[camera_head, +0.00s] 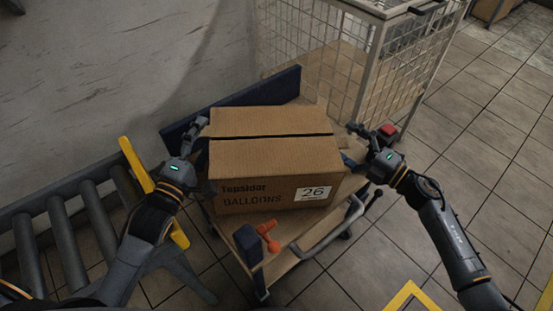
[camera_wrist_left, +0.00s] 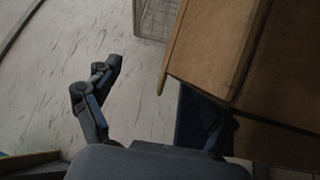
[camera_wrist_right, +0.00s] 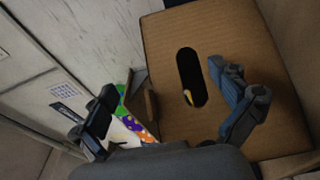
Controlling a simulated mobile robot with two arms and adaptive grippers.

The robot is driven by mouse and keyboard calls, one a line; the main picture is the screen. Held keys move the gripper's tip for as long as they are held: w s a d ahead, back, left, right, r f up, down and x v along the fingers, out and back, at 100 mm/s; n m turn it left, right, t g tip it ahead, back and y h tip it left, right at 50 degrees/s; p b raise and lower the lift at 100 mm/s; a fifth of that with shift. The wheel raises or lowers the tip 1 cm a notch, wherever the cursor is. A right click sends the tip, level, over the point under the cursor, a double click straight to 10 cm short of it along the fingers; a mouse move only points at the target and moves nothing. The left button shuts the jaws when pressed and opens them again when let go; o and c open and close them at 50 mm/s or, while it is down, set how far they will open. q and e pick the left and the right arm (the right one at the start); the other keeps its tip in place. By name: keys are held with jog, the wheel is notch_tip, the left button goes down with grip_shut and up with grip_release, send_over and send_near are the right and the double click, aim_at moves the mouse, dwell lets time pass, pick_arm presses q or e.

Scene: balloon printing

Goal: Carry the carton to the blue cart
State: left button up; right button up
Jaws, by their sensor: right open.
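The closed brown carton (camera_head: 270,165), marked "Balloons" with a white "26" label, sits upright on the wooden deck of the cart with dark blue ends (camera_head: 256,97). My left gripper (camera_head: 190,148) is at the carton's left side. In the left wrist view its fingers (camera_wrist_left: 165,92) are spread, one beside the carton (camera_wrist_left: 215,45) and one out over bare wall. My right gripper (camera_head: 357,145) is at the right side. In the right wrist view its fingers (camera_wrist_right: 168,87) are apart, in front of the side with the oval handhole (camera_wrist_right: 190,78). Neither gripper visibly holds the carton.
A roller conveyor (camera_head: 65,240) with a yellow edge is on the left. A wire-mesh cage (camera_head: 390,60) stands behind the cart. An orange object (camera_head: 268,236) lies at the cart's front, by a grey handle (camera_head: 325,242). Tiled floor (camera_head: 480,150) on the right is open.

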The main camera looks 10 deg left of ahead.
jog(key=v, duration=1.2)
pick_arm(q)
jog(key=shift+a, duration=0.1)
jog(key=shift+s+a+p, duration=0.2)
jog(key=shift+s+a, duration=0.05)
jog(key=shift+a, duration=0.7)
jog(key=shift+s+a+p, duration=0.25)
jog(key=shift+s+a, duration=0.05)
jog(key=shift+a, duration=0.65)
jog(key=shift+s+a+p, duration=0.2)
jog(key=shift+s+a, duration=0.05)
jog(key=shift+a, duration=0.7)
pick_arm(e)
jog(key=shift+r, duration=0.55)
